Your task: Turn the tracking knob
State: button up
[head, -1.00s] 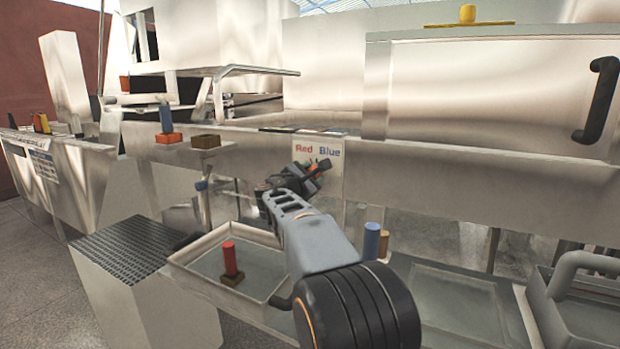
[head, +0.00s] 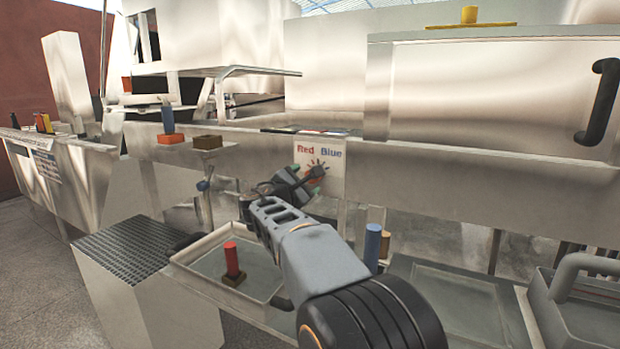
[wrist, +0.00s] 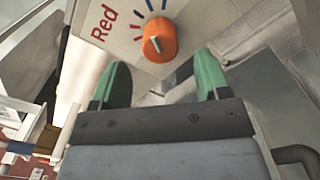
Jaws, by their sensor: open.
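The tracking knob is an orange knob (wrist: 160,40) on a pale panel (wrist: 122,20) marked "Red", with short coloured marks around the knob. In the head view the panel (head: 332,158) reads "Red" and "Blue", and the orange knob is partly hidden behind my gripper (head: 305,183). In the wrist view my gripper (wrist: 160,78) is open, with its two green fingers apart and nothing between them. The knob lies beyond the fingertips, roughly centred on the gap, and appears clear of both fingers. A pale mark shows on the knob's face.
Below the panel are a shallow tray with a red cylinder (head: 231,260) and a blue cylinder (head: 372,247). A blue cylinder on an orange block (head: 170,138) stands on the ledge at left. A large box with a black handle (head: 597,100) is at upper right.

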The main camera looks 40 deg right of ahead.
jog(key=v, duration=0.9)
jog(key=shift+p, duration=0.4)
jog(key=s+a+r+m+g+y+p, duration=0.1)
jog(key=s+a+m+y+p, duration=0.6)
jog(key=p, duration=0.7)
jog(key=s+a+r+m+g+y+p, duration=0.2)
jog(key=s+a+m+y+p, duration=0.5)
jog(key=s+p, duration=0.4)
jog(key=m+g+y+p, duration=0.1)
jog(key=y+p, duration=0.1)
jog(key=p, duration=0.1)
jog(key=shift+s+a+r+g, duration=0.15)
jog(key=shift+s+a+g, duration=0.1)
jog(key=shift+g, duration=0.15)
dwell(2.9)
